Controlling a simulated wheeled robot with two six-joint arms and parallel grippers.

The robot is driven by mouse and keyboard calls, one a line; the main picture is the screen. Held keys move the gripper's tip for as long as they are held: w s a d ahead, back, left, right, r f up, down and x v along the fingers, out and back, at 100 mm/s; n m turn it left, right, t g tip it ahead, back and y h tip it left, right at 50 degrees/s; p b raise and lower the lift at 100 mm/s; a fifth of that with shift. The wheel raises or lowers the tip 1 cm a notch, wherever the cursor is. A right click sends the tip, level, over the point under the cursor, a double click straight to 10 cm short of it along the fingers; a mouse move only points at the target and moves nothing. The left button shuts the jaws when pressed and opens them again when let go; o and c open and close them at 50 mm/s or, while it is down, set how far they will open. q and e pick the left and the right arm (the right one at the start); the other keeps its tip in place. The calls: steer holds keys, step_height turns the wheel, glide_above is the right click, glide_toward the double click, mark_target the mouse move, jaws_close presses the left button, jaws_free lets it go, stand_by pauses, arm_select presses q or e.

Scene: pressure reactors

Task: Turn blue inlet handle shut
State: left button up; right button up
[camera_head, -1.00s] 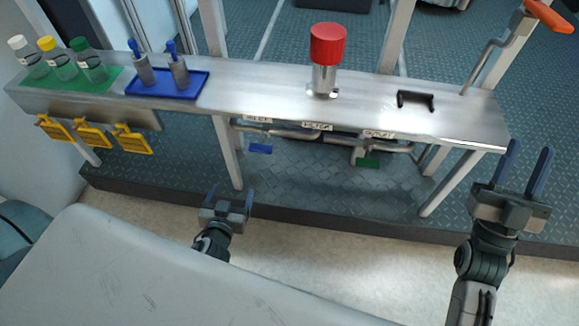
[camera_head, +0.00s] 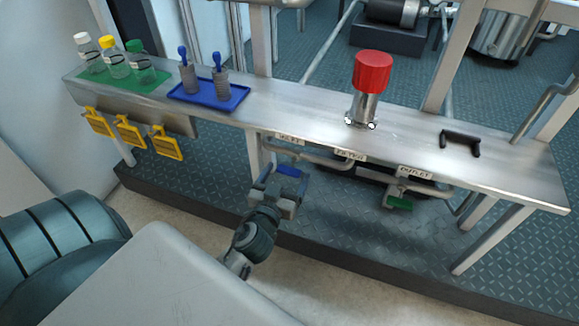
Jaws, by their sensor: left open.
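The blue inlet handle (camera_head: 291,170) hangs below the bench shelf, under the inlet label (camera_head: 290,139). It is partly hidden by my left gripper. My left gripper (camera_head: 284,178) is open, with its fingers pointing up toward the shelf and the blue handle showing between or just behind them. I cannot tell whether the fingers touch it. My right gripper is out of view.
A green outlet handle (camera_head: 400,202) hangs farther right on the same piping. A red-capped cylinder (camera_head: 370,85), a black bracket (camera_head: 460,142), a blue tray (camera_head: 226,104) and several bottles stand on the metal shelf (camera_head: 310,113). Yellow tags (camera_head: 131,132) hang at left.

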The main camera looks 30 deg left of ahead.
mark_target(291, 167)
arm_select(q)
steer(key=shift+x, duration=1.25)
steer(key=c, duration=1)
